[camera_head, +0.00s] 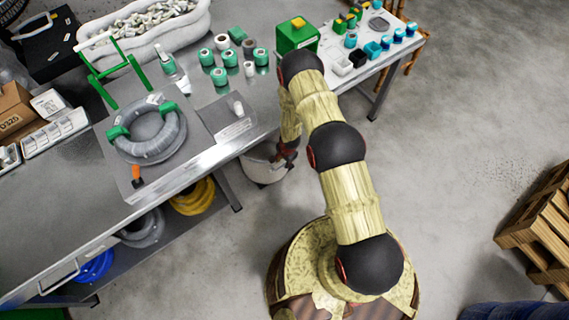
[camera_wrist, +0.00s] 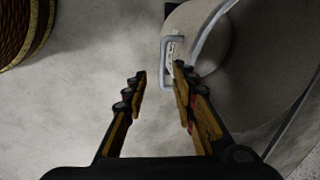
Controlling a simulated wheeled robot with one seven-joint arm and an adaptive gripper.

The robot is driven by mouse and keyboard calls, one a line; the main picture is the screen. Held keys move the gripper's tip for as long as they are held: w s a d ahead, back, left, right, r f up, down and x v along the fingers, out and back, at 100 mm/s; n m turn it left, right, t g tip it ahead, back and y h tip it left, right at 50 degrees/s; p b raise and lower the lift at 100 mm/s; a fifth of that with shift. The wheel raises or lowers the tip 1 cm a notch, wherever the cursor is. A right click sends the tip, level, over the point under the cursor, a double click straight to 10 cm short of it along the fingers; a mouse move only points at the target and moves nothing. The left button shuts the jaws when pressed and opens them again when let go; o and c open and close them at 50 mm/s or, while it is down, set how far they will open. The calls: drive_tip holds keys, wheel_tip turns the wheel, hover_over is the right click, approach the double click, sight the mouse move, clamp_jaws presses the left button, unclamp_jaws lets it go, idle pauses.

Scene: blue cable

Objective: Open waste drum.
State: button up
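The waste drum (camera_head: 264,170) is a pale grey round drum on the floor, partly under the front edge of the workbench. In the wrist view the drum (camera_wrist: 262,65) fills the right side, with a light metal band (camera_wrist: 207,32) around it. A grey loop-shaped handle (camera_wrist: 164,62) stands out from its side. My gripper (camera_wrist: 159,75) is open, with its two fingers apart and nothing clearly held. The right fingertip overlaps the handle in the picture; I cannot tell whether they touch. In the head view my gripper (camera_head: 288,153) is beside the drum, partly hidden by my arm.
The metal workbench (camera_head: 60,190) carries a grey cable coil (camera_head: 150,130), green-and-white spools and a green box (camera_head: 297,36). Yellow (camera_head: 193,197) and blue coils lie on its lower shelf. Wooden pallets (camera_head: 540,225) stand at the right. The floor between is clear.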

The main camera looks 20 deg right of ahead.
sight(281, 167)
drive_tip(key=shift+m, duration=0.6)
drive_tip(key=f+b, duration=0.1)
drive_tip(key=f, duration=0.1)
drive_tip(key=w+f+b, duration=0.1)
drive_tip(key=f, duration=0.2)
drive_tip(key=f+b, duration=0.1)
drive_tip(key=f, duration=0.1)
drive_tip(key=shift+w+a+f, duration=0.3)
drive_tip(key=shift+w, duration=0.05)
drive_tip(key=shift+c, duration=0.6)
clamp_jaws()
